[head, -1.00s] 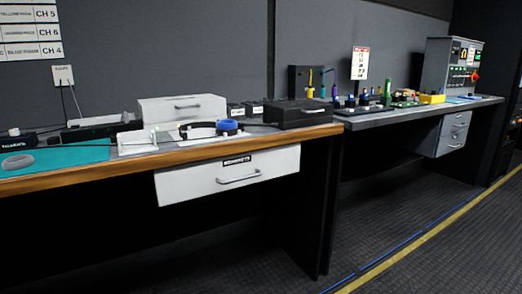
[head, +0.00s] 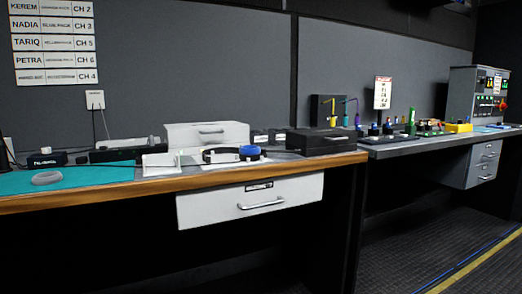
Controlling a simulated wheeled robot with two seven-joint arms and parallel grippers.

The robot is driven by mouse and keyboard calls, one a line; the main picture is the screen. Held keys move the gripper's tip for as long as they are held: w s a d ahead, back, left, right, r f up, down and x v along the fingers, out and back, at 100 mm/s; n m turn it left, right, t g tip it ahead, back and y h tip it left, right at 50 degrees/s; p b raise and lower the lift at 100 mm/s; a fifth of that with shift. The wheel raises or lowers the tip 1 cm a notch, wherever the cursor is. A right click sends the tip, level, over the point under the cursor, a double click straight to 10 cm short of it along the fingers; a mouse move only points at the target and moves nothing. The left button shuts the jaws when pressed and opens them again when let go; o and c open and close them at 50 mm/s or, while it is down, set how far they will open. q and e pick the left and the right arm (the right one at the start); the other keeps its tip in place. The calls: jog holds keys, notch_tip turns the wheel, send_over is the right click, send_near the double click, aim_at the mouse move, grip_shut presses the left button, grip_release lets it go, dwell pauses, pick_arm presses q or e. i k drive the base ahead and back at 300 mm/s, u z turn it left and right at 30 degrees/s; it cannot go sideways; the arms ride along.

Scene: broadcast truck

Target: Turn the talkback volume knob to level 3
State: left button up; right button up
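I cannot make out a talkback volume knob or its level marks in the head view. A grey control cabinet (head: 477,97) with lit displays and small controls stands at the far right on the back bench; its controls are too small to read. A small black box with white lettering (head: 47,159) sits at the far left on the near desk. Neither of my grippers is in view.
The near wood-edged desk (head: 120,194) holds a headset with a blue ear pad (head: 249,152), a white case (head: 207,135) and a black case (head: 320,141). A white drawer (head: 250,200) hangs below. The floor (head: 410,262) at the right is clear.

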aim_at(47, 150)
jog(key=u, duration=1.4)
